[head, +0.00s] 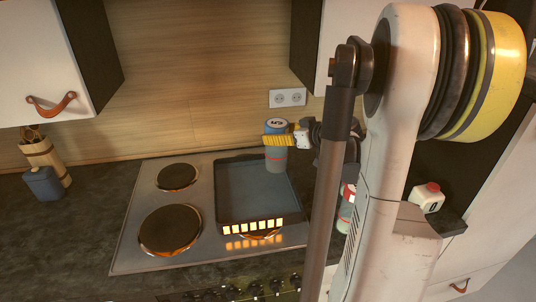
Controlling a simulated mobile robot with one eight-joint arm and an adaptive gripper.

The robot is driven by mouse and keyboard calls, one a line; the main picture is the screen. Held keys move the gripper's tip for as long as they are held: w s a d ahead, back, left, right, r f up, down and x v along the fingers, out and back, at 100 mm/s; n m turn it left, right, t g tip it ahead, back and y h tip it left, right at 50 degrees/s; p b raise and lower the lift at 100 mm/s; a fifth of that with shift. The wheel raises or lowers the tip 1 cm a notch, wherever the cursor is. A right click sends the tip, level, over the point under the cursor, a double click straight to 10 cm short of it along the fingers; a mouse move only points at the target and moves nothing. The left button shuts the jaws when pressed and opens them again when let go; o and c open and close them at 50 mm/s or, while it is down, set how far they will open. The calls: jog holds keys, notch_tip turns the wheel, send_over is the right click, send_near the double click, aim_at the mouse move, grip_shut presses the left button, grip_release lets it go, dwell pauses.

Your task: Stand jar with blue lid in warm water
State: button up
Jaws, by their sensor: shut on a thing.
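The jar with blue lid (276,161) is upright, with a grey-blue body and a dark mark on its lid. My gripper (279,140) comes from the right, with yellow fingers shut on the jar just below the lid. The jar is at the back right part of a dark square pan (219,202), which holds a flat blue-grey surface that looks like water. I cannot tell whether the jar's base touches the pan floor or hangs above it. My arm hides the area right of the pan.
The pan stands on a steel hob; two bare burners (178,177) (170,229) are at its left. A dark blue container (43,185) and a wooden holder (42,153) stand far left. A red-labelled bottle (346,208) and a white red-capped container (427,198) are at right.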

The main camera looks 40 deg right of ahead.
aim_at(268, 147)
jog(key=shift+w+a+f+b, duration=0.1)
jog(key=shift+w+f+b, duration=0.45)
jog(key=shift+f, duration=0.5)
jog(key=shift+w+a+f+b, duration=0.15)
jog(key=shift+w+f+b, duration=0.2)
jog(key=shift+w+f, duration=0.5)
jog(key=shift+w+a+f+b, duration=0.1)
jog(key=shift+w+f+b, duration=0.35)
jog(key=shift+f, duration=0.75)
jog(key=shift+f, duration=0.2)
jog(key=o, duration=1.4)
jog(key=shift+r, duration=0.15)
